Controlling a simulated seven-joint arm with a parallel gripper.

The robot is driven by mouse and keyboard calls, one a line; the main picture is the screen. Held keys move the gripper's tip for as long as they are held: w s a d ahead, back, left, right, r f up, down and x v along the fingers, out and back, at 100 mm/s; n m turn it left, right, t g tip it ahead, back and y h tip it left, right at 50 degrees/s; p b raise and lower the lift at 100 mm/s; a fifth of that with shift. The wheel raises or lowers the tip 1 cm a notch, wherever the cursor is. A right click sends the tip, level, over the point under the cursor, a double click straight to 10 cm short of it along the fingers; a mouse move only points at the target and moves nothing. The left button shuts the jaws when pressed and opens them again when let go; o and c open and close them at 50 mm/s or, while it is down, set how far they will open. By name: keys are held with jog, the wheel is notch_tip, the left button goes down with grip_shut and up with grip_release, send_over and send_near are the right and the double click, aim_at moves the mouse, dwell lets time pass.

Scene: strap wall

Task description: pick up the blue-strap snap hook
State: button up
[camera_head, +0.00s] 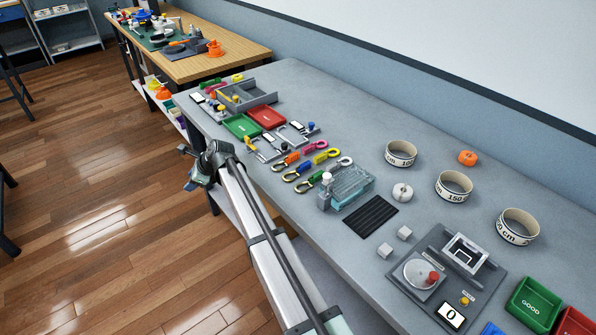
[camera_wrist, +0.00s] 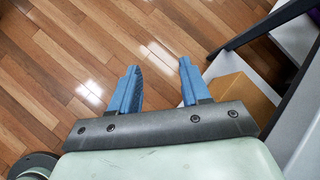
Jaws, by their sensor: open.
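The blue-strap snap hook (camera_head: 297,171) lies on the grey table, in a group of several snap hooks with coloured straps. It sits between the orange-strap hook (camera_head: 285,161) and the green-strap hook (camera_head: 313,182). My gripper (camera_head: 188,168) is off the table's left long edge, over the floor, well apart from the hook. In the wrist view, its two blue fingers (camera_wrist: 159,68) are spread with nothing between them.
A glass-like block (camera_head: 352,187) stands right of the hooks. The green tray (camera_head: 241,127) and red tray (camera_head: 267,117) lie beyond them. A black ribbed mat (camera_head: 371,216) lies nearer. In the wrist view, a cardboard box (camera_wrist: 240,92) is right of the fingers.

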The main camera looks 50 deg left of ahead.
jog(key=w+d+r+n+t+h, duration=0.1)
jog(key=w+d+r, duration=0.2)
jog(key=w+r, duration=0.1)
jog(key=w+d+r+n+t+h, duration=0.1)
jog(key=w+d+r+n, duration=0.1)
jog(key=w, duration=0.4)
jog(key=w+d+r+n+h, duration=0.1)
jog(key=w+d+r, duration=0.3)
jog(key=w+r, duration=0.1)
jog(key=shift+w+d+r+n+t+h, duration=0.15)
jog(key=shift+w+r+n+t+h, duration=0.2)
jog(key=shift+w, duration=0.2)
jog(key=w+d+r+n+t+h, duration=0.2)
jog(key=w+d+r+n+h, duration=0.1)
jog(key=w+d+r, duration=0.75)
send_over(299, 167)
jog(key=shift+h, duration=0.25)
notch_tip(299, 167, down, 10)
jog(key=shift+a+f, duration=0.1)
jog(key=shift+a, duration=0.05)
jog(key=shift+w+f, duration=0.15)
jog(key=shift+f, duration=2.45)
jog(key=shift+c, duration=0.3)
grip_shut()
